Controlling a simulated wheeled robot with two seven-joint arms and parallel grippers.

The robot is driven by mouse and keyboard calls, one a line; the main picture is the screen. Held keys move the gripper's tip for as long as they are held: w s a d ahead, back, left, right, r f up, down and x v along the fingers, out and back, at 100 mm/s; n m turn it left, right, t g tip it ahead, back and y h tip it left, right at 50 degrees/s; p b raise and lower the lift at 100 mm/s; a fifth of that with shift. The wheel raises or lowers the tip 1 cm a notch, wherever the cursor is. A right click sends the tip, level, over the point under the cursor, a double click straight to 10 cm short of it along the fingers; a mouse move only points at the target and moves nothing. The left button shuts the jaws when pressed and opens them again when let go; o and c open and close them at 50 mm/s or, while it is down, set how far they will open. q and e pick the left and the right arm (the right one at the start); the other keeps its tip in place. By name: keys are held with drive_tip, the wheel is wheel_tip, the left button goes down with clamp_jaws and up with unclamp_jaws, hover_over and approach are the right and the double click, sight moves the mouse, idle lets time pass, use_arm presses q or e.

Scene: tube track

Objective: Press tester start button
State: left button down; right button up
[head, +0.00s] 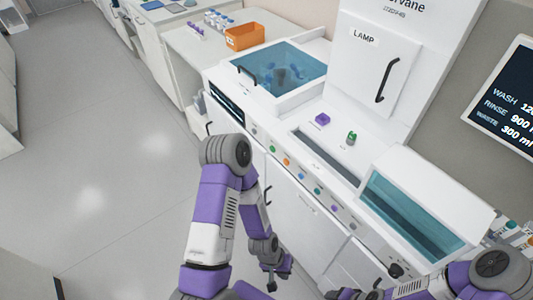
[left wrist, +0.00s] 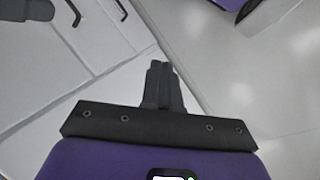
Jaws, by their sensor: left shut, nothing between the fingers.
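A large white machine (head: 340,163) stands in front of me. A row of small coloured buttons, among them an orange button (head: 286,162), a blue button (head: 301,176) and a purple button (head: 334,208), runs along its sloped front edge. I cannot read which one is the start button, or whether this machine is the tester. My left gripper (head: 271,285) hangs low in front of the cabinet doors, below and apart from the button row. In the left wrist view its fingers (left wrist: 161,67) are together and empty, over the floor and cabinet edge. My right arm shows at bottom right; its fingertips are not visible.
The machine carries a blue-windowed basin (head: 280,70), a LAMP door (head: 378,60) and a clear-lidded tank (head: 410,220). A purple block (head: 322,119) and a green piece (head: 351,137) sit on top. An orange bin (head: 245,36) stands behind. The floor at left is clear.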

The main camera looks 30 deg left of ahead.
use_arm(q)
drive_tip(key=w+a+r+n+t+h+b, duration=0.1)
drive_tip(key=w+a+r+n+t+h, duration=0.1)
drive_tip(key=w+a+n+h, duration=0.5)
drive_tip(key=w+a+r+n+t, duration=0.3)
drive_tip(key=w+n, duration=0.2)
drive_tip(key=n, duration=0.6)
drive_tip(key=w+a+r+n+t+y, duration=0.1)
drive_tip(key=w+a+r+n+t, duration=0.1)
drive_tip(key=a, duration=0.5)
drive_tip(key=w+a+r+n+t+y, duration=0.1)
drive_tip(key=w+a+r+n+t, duration=0.1)
drive_tip(key=a+r+n+t, duration=0.2)
drive_tip(key=w+a+r+n+t+y, duration=0.1)
drive_tip(key=w+a+r+n+t, duration=0.1)
drive_tip(key=a, duration=0.8)
wheel_tip(320, 180, up, 2)
drive_tip(key=n+t, duration=0.1)
drive_tip(key=t, duration=0.2)
drive_tip(key=shift+r+n+t, duration=0.25)
drive_tip(key=shift+n+t, duration=0.05)
drive_tip(key=shift+d, duration=0.1)
